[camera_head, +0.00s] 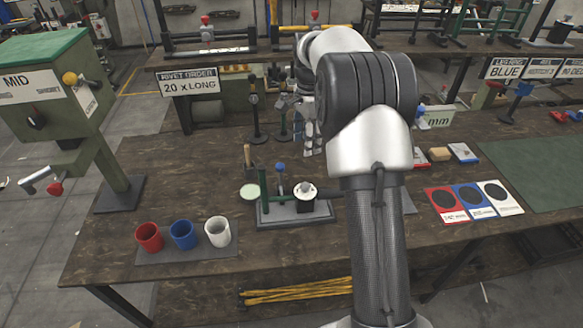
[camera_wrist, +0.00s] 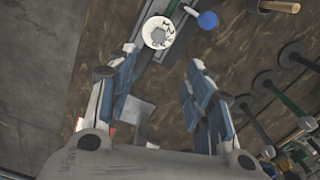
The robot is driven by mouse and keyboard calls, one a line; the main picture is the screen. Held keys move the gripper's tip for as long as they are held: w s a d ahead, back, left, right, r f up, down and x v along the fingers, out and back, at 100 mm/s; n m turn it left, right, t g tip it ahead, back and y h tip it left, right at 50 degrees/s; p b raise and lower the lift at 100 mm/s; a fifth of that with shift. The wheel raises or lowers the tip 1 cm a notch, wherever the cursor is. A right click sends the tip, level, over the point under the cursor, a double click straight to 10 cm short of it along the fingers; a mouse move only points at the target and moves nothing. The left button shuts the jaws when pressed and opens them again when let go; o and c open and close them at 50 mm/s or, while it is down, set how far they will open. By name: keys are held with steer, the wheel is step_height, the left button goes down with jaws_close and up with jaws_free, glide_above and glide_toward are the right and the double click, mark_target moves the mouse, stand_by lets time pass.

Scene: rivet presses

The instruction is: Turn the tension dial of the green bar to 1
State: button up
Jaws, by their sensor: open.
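The tension dial (camera_head: 305,190) is a white round disc with a grey hub and dark marks. It sits on the small press with the green bar (camera_head: 277,200), on a dark base plate near the bench's front. In the wrist view the white dial (camera_wrist: 158,32) lies just beyond my fingertips, face towards the camera; its digits are too small to read. My gripper (camera_wrist: 162,60) is open and empty, with blue-padded fingers apart. In the head view my gripper (camera_head: 308,140) shows behind the press, partly hidden by my arm. It does not touch the dial.
A blue knob (camera_head: 280,167) and pale green disc (camera_head: 250,192) stand beside the dial. Red (camera_head: 149,237), blue (camera_head: 182,235) and white (camera_head: 217,231) cups stand left. A large green press (camera_head: 45,90) stands far left. Upright dark stands (camera_head: 255,110) are behind.

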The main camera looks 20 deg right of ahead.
mark_target(306, 185)
step_height(306, 185, down, 17)
steer(key=b, duration=0.5)
steer(key=shift+s+f, duration=0.15)
steer(key=shift+c, duration=0.3)
steer(key=c, duration=1)
